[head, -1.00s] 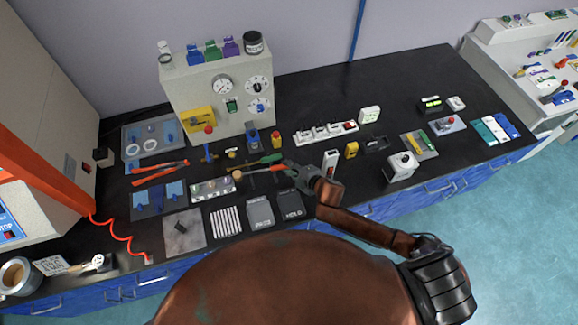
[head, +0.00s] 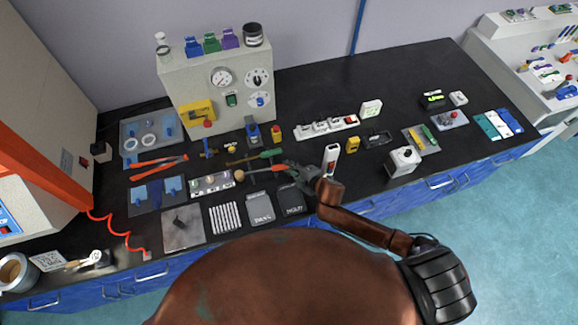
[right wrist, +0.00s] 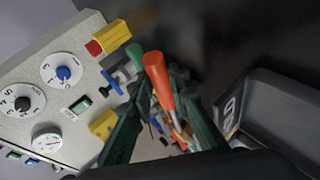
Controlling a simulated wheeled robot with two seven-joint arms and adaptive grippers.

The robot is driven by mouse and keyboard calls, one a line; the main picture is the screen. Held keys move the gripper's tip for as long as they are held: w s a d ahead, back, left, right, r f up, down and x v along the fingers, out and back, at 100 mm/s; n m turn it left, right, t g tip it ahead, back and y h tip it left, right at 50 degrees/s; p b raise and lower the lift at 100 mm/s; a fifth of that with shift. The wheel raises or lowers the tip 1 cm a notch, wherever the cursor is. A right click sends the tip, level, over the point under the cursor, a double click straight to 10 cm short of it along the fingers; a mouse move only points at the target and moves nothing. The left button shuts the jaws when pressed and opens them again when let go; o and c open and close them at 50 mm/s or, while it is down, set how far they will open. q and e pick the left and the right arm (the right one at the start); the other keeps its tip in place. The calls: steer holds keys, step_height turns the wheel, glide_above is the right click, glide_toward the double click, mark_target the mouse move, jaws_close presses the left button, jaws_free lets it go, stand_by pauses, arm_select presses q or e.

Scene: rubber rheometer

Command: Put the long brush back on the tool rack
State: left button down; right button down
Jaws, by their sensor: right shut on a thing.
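My right gripper (head: 292,170) is over the bench, its fingers shut on an orange-handled tool (head: 279,168), which I take to be the long brush. Its thin shaft points left toward a small tan round piece (head: 239,175); bristles are too small to make out. In the right wrist view the orange handle (right wrist: 158,80) lies between the dark green fingers (right wrist: 166,88). A green-handled tool (head: 271,153) lies just behind it, and its handle also shows in the wrist view (right wrist: 137,65). I cannot clearly pick out the tool rack. My left gripper is not in view.
A grey instrument box (head: 180,90) with dials stands behind. Dark pouches (head: 260,207), a white-and-red upright item (head: 330,160) and a white power strip (head: 327,127) are close by.

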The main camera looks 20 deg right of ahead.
steer(key=shift+f, duration=0.2)
steer(key=c, duration=1.7)
jaws_free()
steer(key=shift+c, duration=0.2)
steer(key=shift+s+f, duration=0.1)
steer(key=shift+f, duration=0.1)
